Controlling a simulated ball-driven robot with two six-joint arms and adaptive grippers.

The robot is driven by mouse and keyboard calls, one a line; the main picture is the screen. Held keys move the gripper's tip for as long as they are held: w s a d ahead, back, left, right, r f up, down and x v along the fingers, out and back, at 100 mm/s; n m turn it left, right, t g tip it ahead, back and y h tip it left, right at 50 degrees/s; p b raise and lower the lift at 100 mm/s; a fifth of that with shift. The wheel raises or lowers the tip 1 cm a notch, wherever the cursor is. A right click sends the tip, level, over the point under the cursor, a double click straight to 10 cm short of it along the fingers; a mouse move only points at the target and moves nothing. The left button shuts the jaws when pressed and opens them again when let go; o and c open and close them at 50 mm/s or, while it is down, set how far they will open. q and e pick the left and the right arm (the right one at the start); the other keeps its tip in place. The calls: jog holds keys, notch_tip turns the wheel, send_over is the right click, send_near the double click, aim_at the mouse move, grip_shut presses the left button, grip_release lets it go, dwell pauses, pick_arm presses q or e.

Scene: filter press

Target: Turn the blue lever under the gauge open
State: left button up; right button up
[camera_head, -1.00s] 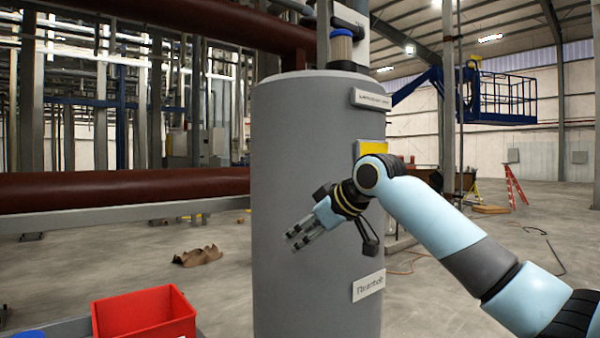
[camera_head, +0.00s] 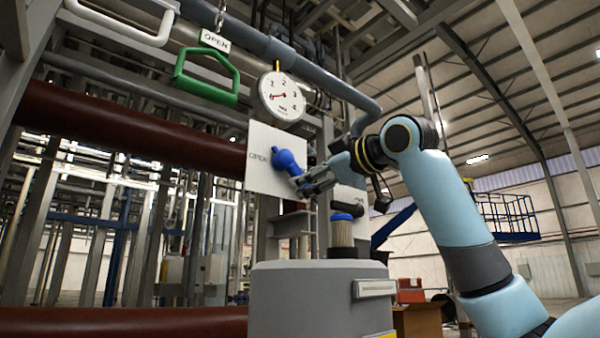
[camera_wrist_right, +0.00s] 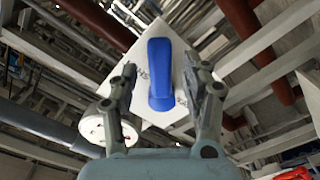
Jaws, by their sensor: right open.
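The blue lever (camera_head: 287,161) sits on a white square plate (camera_head: 262,178) marked OPEN at its left, below the round gauge (camera_head: 282,96). In the head view the lever slants a little down to the right. In the right wrist view the lever (camera_wrist_right: 160,72) stands between the two spread fingers, with the plate (camera_wrist_right: 142,60) behind it. My right gripper (camera_head: 303,185) is open, close to the lever's lower right end; I cannot tell whether it touches. It also shows in the wrist view (camera_wrist_right: 162,95). My left gripper is not in view.
A green handle (camera_head: 207,78) under another OPEN sign hangs left of the gauge, with a white handle (camera_head: 118,22) farther left. Blue-grey pipes (camera_head: 325,75) run above and right of the gauge. A grey cylinder (camera_head: 310,295) with a blue-capped filter (camera_head: 342,232) stands below.

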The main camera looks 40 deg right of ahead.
jog(key=shift+w+a+p, duration=0.15)
jog(key=shift+w+p, duration=0.45)
jog(key=shift+w, duration=1.25)
grip_shut()
